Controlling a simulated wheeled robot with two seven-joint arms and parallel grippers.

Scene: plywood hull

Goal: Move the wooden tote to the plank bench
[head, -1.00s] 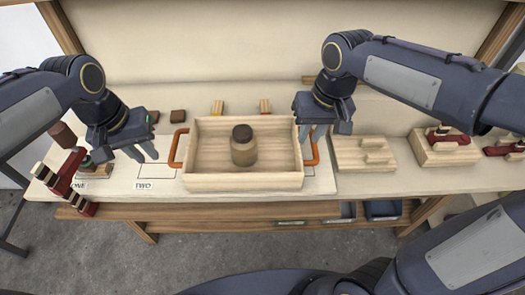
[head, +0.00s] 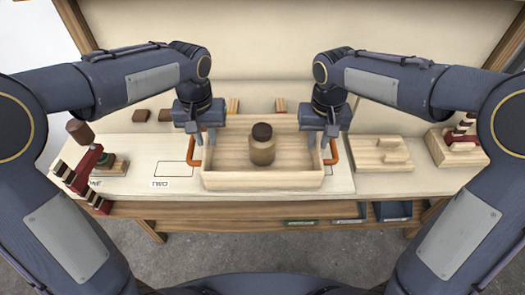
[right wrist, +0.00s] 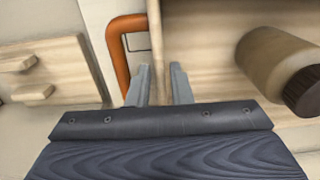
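The wooden tote (head: 262,180) is an open light-wood box on the pale worktop, with a brown dark-lidded jar (head: 262,150) upright inside. An orange handle stands out on its left (head: 195,152) and right (head: 331,152) sides; the right handle also shows in the right wrist view (right wrist: 118,62). My left gripper (head: 204,143) is at the tote's left side, fingers pointing down and apart. My right gripper (head: 321,140) is at the right side; in the right wrist view its fingers (right wrist: 160,75) are apart beside the handle, near the side wall. I cannot tell which surface is the plank bench.
Right of the tote are a wooden board with two blocks (head: 378,153) and a box with a red and black piece (head: 455,148). A red and black stepped piece (head: 85,165) stands at the left. Dark bins (head: 393,210) sit on the shelf below.

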